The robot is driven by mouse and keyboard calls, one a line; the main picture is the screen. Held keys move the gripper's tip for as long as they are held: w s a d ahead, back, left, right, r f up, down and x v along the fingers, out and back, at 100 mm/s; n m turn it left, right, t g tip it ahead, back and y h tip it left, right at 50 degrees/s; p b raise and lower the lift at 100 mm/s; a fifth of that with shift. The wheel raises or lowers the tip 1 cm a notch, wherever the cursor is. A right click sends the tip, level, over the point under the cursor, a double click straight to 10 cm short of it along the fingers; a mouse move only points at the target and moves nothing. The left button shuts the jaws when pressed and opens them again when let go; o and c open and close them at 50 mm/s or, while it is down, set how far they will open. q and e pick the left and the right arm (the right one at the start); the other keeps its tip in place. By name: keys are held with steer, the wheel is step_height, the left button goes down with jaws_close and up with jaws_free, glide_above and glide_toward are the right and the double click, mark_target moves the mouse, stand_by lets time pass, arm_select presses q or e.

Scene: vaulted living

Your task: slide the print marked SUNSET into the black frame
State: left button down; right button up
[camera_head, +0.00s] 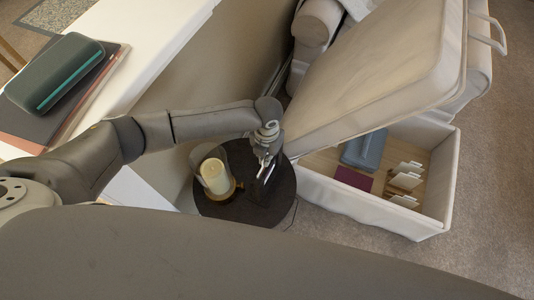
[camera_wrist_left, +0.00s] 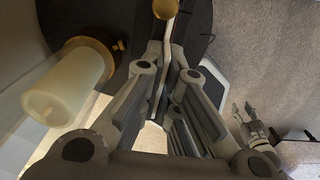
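My left gripper (camera_head: 265,158) reaches over a dark round side table (camera_head: 222,208). In the left wrist view the left gripper (camera_wrist_left: 165,55) has its fingers close together on a thin pale card (camera_wrist_left: 166,42), seen edge-on. No marking on it can be read. A dark flat piece, seemingly the black frame (camera_head: 262,182), stands tilted just below the gripper in the head view; the fingers partly hide it. I cannot tell whether the card touches it. My right gripper (camera_wrist_left: 243,113) shows in the left wrist view, fingers apart and empty, over the carpet.
A cream candle (camera_head: 215,176) stands close left of the left gripper on the side table. An open ottoman (camera_head: 440,190) holds a blue box (camera_head: 364,150), a maroon book (camera_head: 353,179) and several white cards (camera_head: 405,182). Its raised lid (camera_head: 375,70) leans close by.

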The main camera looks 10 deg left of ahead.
arm_select(q)
steer(key=c, duration=1.6)
jaws_free()
steer(key=shift+o, duration=0.2)
